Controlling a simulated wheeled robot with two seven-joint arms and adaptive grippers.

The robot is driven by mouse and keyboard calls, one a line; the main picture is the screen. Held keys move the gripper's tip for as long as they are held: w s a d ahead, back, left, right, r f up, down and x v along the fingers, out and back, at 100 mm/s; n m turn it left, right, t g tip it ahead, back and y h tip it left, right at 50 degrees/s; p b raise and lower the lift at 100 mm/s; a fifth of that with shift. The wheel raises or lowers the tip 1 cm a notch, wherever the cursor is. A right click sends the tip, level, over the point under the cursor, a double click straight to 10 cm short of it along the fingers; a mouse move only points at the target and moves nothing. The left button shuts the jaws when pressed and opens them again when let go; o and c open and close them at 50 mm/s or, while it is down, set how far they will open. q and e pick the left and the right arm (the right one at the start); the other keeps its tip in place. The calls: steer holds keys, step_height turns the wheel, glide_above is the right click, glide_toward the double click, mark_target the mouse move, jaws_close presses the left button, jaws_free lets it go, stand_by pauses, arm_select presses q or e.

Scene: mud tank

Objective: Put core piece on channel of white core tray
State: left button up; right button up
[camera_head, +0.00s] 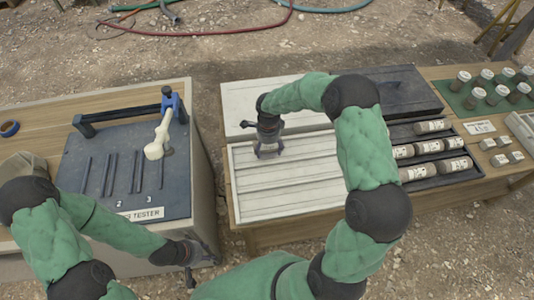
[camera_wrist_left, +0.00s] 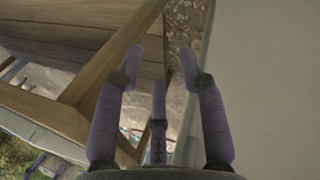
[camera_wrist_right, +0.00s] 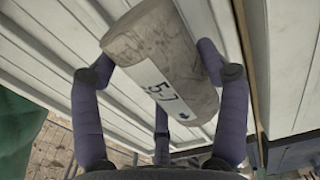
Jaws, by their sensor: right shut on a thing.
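My right gripper (camera_head: 268,152) is over the upper left part of the white core tray (camera_head: 300,195). In the head view the gripper hides the piece. My left gripper (camera_head: 192,272) is open and empty, low beside the tester bench; its spread fingers show in the left wrist view (camera_wrist_left: 158,60).
A white lid-like panel (camera_head: 240,100) lies behind the tray. A dark tray with several labelled cores (camera_head: 430,127) stands to the right, near a green mat (camera_head: 470,118) with several jars. The tester (camera_head: 125,170) with a blue-clamped lever stands on the left bench.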

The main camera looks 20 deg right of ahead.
mark_target(267, 152)
steer(key=shift+w+a+f, duration=0.15)
steer(key=shift+w+f, duration=0.15)
steer(key=shift+f, duration=0.05)
steer(key=shift+f+b, duration=0.7)
steer(key=shift+f, duration=0.75)
steer(key=shift+f, duration=0.1)
steer(key=o, duration=1.7)
steer(key=shift+f, duration=0.1)
steer(key=shift+r, duration=0.4)
step_height(267, 152, up, 12)
steer(key=p, duration=0.3)
steer(key=shift+f, duration=0.2)
